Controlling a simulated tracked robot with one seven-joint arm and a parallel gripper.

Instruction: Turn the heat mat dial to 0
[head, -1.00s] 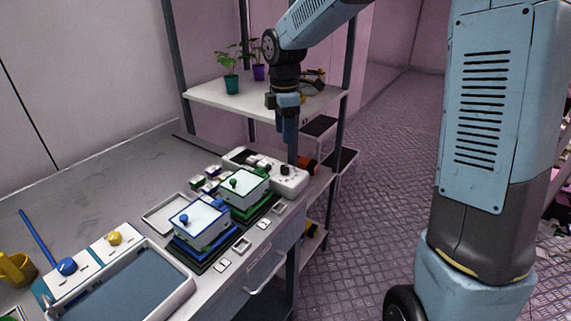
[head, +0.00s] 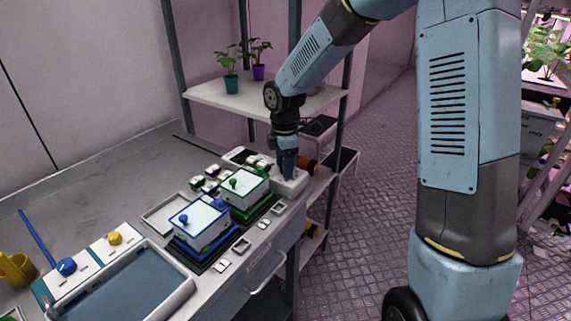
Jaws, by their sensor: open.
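A white control box (head: 296,185) sits at the right end of the bench, behind the green-trimmed box. In the earlier view a black round dial stands on its top. That dial is now hidden behind my gripper (head: 286,173). My gripper points down with its fingertips low at the top of the box, where the dial was seen. My gripper is open. I cannot tell whether the fingers are around the dial or touch it, nor can I read any scale mark.
A green-trimmed box (head: 243,185) and a blue-trimmed box (head: 199,222) stand close to the left. A shelf (head: 215,96) with potted seedlings is behind my arm. An orange-black object (head: 306,165) lies just beyond the control box. A blue tray (head: 125,290) is at front left.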

